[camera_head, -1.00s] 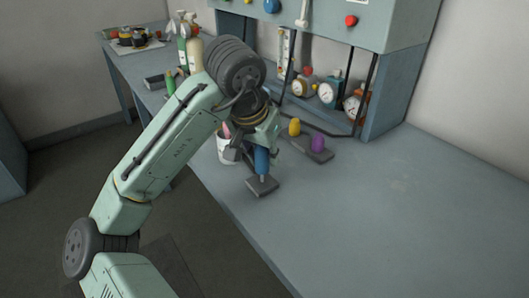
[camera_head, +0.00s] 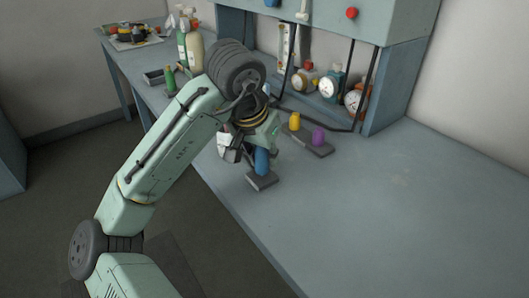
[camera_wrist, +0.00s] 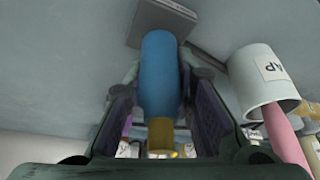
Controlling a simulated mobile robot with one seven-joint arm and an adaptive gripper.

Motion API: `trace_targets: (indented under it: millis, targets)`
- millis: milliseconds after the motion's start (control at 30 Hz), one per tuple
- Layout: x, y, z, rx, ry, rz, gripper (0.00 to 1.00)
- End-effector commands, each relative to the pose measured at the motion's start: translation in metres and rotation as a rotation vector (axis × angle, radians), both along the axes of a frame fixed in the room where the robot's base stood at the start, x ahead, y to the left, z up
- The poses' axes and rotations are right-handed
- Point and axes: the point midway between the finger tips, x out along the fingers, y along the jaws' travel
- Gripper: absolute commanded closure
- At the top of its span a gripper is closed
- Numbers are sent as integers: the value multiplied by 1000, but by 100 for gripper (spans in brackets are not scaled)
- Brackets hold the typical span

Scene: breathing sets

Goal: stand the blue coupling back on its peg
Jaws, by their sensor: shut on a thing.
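The blue coupling (camera_head: 262,161) is upright in the head view, above a dark grey peg base (camera_head: 262,181). Its lower end is at or very near the base, and no peg shows between them. My gripper (camera_head: 250,151) is shut on the coupling from the left. In the wrist view, the blue coupling (camera_wrist: 158,75) with its brass-coloured end (camera_wrist: 160,135) lies between the two fingers, and its far end overlaps the edge of the base (camera_wrist: 165,20). The peg is hidden, so I cannot tell how fully the coupling sits.
A yellow piece (camera_head: 294,122) and a purple piece (camera_head: 318,136) stand on dark bases behind. A white cup (camera_wrist: 262,75) with a pink thing in it is close to my gripper. Gauges (camera_head: 329,88) stand farther back. The bench (camera_head: 400,200) is clear to the right.

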Motion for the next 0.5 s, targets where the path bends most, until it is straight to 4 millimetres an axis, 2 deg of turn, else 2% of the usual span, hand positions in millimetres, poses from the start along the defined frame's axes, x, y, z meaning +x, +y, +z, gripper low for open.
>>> trace_targets:
  millis: [467, 500]
  targets:
    - [0, 0, -12, 1, 0, 0, 100]
    - [0, 0, -11, 1, 0, 0, 74]
